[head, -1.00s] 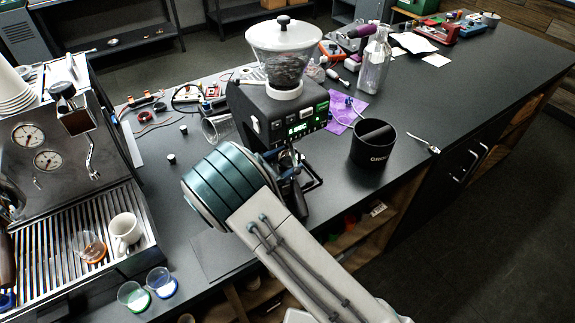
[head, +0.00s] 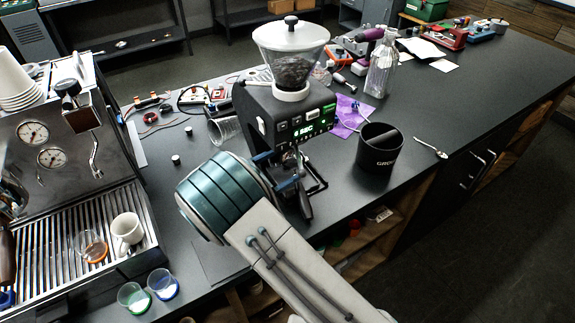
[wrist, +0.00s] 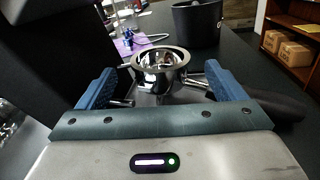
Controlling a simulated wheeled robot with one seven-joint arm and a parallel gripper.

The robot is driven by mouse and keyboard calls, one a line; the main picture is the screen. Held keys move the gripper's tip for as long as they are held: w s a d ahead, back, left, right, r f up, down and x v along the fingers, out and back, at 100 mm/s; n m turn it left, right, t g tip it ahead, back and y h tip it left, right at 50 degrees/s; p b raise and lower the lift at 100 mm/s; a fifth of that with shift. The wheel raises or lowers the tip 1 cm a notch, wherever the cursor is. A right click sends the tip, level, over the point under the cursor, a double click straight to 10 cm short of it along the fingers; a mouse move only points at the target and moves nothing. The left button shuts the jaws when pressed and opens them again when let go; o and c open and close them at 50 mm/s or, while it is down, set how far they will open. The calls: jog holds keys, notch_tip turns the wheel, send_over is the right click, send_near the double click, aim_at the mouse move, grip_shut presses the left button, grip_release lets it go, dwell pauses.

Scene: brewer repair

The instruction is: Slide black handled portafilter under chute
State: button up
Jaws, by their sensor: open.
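The grinder (head: 285,115) stands on the dark counter, with lit green controls and a clear bean hopper (head: 290,60) on top. The portafilter shows in the wrist view as a shiny round metal basket (wrist: 160,62) between my blue fingers. Its black handle (wrist: 270,104) extends to the right, past the right finger; in the head view the handle (head: 304,205) hangs at the grinder's front. My gripper (wrist: 160,75) is open around the basket area; it also shows in the head view (head: 277,170). I cannot tell whether a finger touches the portafilter. The chute is not clearly visible.
A black knock bin (head: 378,155) stands right of the grinder, with a spoon (head: 430,148) beyond. A glass bottle (head: 382,65) and purple cloth (head: 352,118) are behind. The espresso machine (head: 70,180) is at left, with small cups (head: 133,296) on the counter beside it.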

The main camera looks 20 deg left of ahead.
jog(key=b+v, duration=0.2)
jog(key=v, duration=0.8)
jog(key=shift+s+a, duration=0.15)
